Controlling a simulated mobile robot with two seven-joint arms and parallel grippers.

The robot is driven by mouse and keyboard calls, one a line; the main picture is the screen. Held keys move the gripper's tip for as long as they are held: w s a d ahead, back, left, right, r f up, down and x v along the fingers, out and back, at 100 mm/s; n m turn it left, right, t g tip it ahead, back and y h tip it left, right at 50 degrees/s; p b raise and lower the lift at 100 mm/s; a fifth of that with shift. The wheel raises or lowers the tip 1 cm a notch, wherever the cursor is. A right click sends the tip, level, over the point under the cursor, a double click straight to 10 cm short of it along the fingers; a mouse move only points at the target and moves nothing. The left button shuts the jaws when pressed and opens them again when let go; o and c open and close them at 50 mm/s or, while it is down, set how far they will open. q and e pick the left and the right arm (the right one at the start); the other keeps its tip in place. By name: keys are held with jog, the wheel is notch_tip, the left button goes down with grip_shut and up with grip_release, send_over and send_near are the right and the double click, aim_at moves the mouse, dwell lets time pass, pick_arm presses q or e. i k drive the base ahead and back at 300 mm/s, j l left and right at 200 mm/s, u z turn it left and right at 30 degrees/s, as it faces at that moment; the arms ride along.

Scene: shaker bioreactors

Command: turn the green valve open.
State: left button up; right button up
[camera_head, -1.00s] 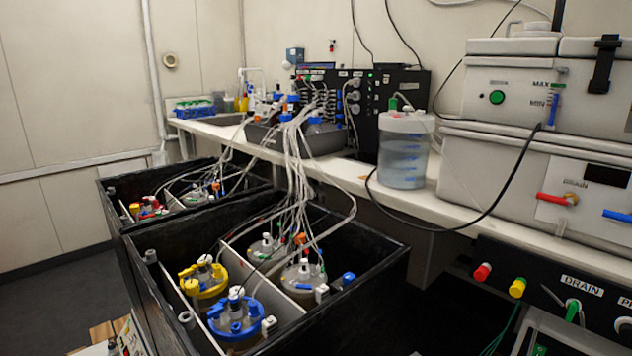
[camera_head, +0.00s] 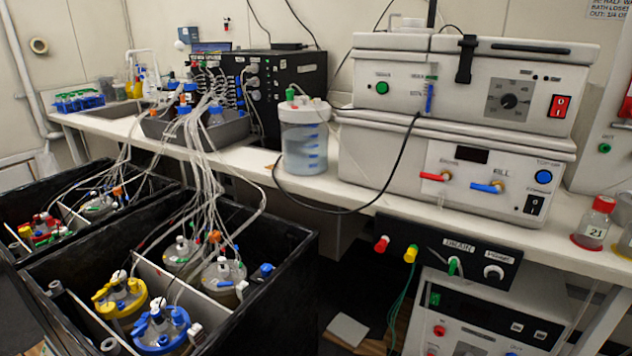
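A green valve handle (camera_head: 453,266) sits on the black panel (camera_head: 480,256) under the bench edge, just below the DRAIN label. It looks small and points roughly downward; I cannot tell whether it is open or shut. A red knob (camera_head: 381,244) and a yellow knob (camera_head: 410,253) stick out to its left, and a white knob (camera_head: 494,272) is to its right. Neither of my grippers is in view.
A white bench (camera_head: 350,200) carries a clear water container (camera_head: 304,140) and stacked grey water baths (camera_head: 455,160). Black tubs with bioreactors (camera_head: 160,328) fill the lower left. A white control unit (camera_head: 480,315) stands below the panel. A dark gap lies between tubs and unit.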

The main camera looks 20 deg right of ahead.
aim_at(453, 263)
jog(key=z, duration=1.35)
